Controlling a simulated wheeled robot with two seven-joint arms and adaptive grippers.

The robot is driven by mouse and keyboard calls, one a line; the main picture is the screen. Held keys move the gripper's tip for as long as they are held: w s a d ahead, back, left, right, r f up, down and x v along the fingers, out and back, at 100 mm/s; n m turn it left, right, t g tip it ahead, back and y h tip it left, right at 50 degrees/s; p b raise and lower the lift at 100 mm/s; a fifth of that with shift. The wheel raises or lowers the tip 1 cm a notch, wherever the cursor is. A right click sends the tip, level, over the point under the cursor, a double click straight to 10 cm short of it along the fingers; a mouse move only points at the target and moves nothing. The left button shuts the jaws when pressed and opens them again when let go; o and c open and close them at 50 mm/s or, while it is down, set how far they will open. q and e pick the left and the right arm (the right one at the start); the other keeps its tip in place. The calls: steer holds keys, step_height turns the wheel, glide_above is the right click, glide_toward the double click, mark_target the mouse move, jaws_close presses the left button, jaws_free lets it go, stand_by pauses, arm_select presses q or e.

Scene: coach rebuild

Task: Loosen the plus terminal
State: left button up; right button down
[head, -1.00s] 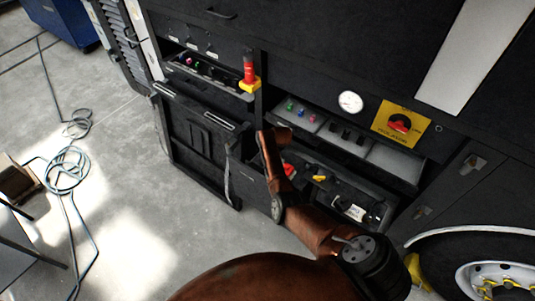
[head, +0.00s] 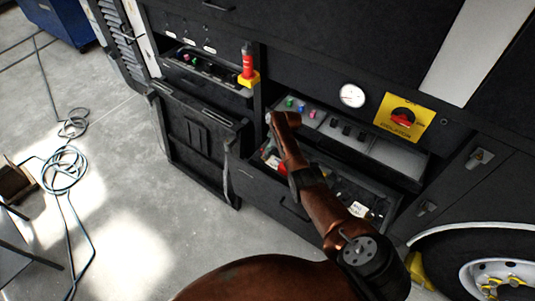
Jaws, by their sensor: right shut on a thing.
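The open battery drawer (head: 290,207) is pulled out below the open control tray, with dark fittings and a white label in it. Something red (head: 269,157) shows in its left end, just left of my right forearm; it may be the plus terminal, but I cannot make out its shape. My right arm comes up from the bottom, and its wrist is over that left end. My right gripper (head: 268,146) is small, dark and mostly hidden by the wrist. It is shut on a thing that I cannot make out. My left gripper is out of view.
The control tray (head: 405,158) with coloured knobs is open just above the drawer. A yellow isolator plate (head: 403,117) with a red knob and a round gauge (head: 352,95) are on the panel. A red-and-yellow handle (head: 248,72) stands upper left. A wheel (head: 490,270) is at right.

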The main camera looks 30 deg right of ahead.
steer(key=shift+w, duration=0.1)
stand_by(0.4)
steer(key=c, duration=1.7)
jaws_free()
steer(key=shift+o, duration=0.2)
steer(key=shift+r, duration=0.1)
steer(key=v, duration=1.2)
